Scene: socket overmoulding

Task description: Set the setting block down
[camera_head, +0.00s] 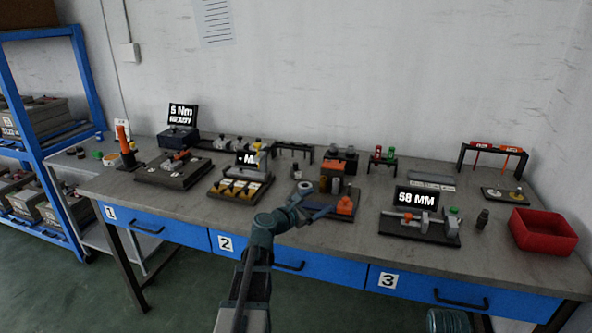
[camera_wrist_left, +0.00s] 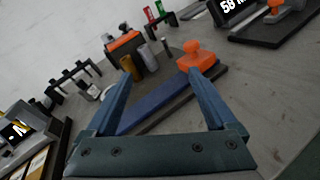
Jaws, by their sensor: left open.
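An orange block with a round knob on top (camera_head: 345,205), which I take to be the setting block, stands upright on the bench; the left wrist view also shows it (camera_wrist_left: 197,62). It sits at the far end of a flat blue strip (camera_wrist_left: 158,108). My left gripper (camera_head: 312,207) is open, its two blue fingers spread over the strip in the left wrist view (camera_wrist_left: 160,84). The block is beyond the fingertips, near the right finger, with nothing between the fingers holding it. My right gripper is not in view.
Behind stands a dark holder with grey and tan cylinders (camera_head: 332,182). To the right are a gauge with a "58 MM" display (camera_head: 416,197) and a red bin (camera_head: 543,232). To the left is a dark fixture with yellow parts (camera_head: 238,187). Bare bench lies in front of the block.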

